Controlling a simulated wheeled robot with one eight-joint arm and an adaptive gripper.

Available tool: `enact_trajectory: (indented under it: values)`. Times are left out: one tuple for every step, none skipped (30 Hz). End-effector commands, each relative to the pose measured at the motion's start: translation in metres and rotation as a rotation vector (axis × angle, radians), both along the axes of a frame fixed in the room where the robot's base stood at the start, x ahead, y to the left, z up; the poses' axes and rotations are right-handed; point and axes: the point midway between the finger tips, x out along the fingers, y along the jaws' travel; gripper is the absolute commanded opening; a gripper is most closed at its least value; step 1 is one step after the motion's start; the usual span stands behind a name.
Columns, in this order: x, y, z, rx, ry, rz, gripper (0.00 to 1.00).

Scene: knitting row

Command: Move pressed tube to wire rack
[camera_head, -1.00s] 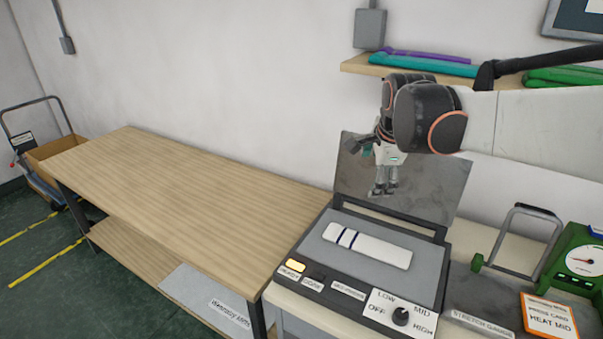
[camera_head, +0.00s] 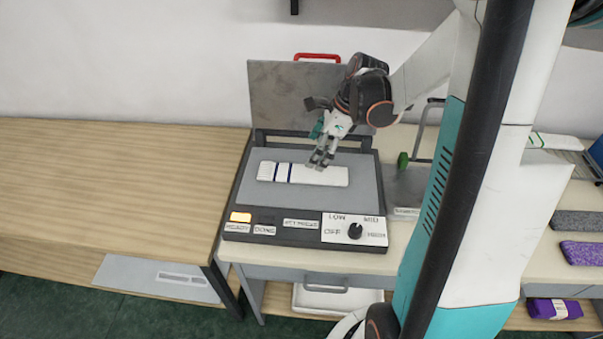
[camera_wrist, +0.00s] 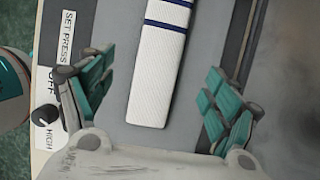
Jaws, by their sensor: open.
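The pressed tube (camera_head: 300,174), white and knitted with dark blue stripes near its left end, lies flat on the grey bed of the open press (camera_head: 362,195). In the wrist view the tube (camera_wrist: 160,75) runs between my spread fingers. My gripper (camera_head: 320,162) is open and empty above the tube's right part; its teal-padded fingers (camera_wrist: 155,97) stand on either side, apart from the tube. What looks like the wire rack (camera_head: 583,160) is at the far right, partly cut off, with a green-striped white piece (camera_head: 553,142) by it.
The press lid (camera_head: 290,95) stands raised behind the bed, close to my gripper. The press front has a lit amber lamp (camera_head: 240,217) and a dial (camera_head: 355,231). A wooden table (camera_head: 110,185) at left is clear. Grey and purple knitted pieces (camera_head: 585,253) lie at right.

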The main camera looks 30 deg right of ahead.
Motion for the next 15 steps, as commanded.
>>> enact_trajectory:
  values:
    - [0.002,0.003,-0.011,0.0,0.0,0.001,0.82]
    - [0.003,0.005,-0.015,0.0,0.0,0.001,0.82]
    - [0.005,0.006,-0.02,0.0,0.0,0.001,0.82]
    - [0.005,0.007,-0.022,-0.001,0.0,0.001,0.82]
    - [0.006,0.008,-0.025,-0.002,-0.001,0.001,0.82]
    - [0.006,0.009,-0.027,-0.002,-0.001,0.001,0.82]
    - [0.007,0.009,-0.029,-0.002,-0.001,0.001,0.82]
    - [0.007,0.01,-0.029,-0.002,-0.001,0.001,0.82]
    - [0.007,0.01,-0.03,-0.002,-0.001,0.001,0.82]
    - [0.008,0.011,-0.031,-0.002,-0.001,0.001,0.82]
    - [0.008,0.011,-0.033,-0.002,-0.001,0.001,0.82]
    - [0.009,0.012,-0.035,-0.002,-0.001,0.001,0.82]
    - [0.01,0.013,-0.038,-0.002,-0.001,0.001,0.82]
    - [0.01,0.013,-0.041,-0.002,-0.001,0.001,0.82]
    - [0.012,0.015,-0.046,-0.002,-0.001,0.001,0.82]
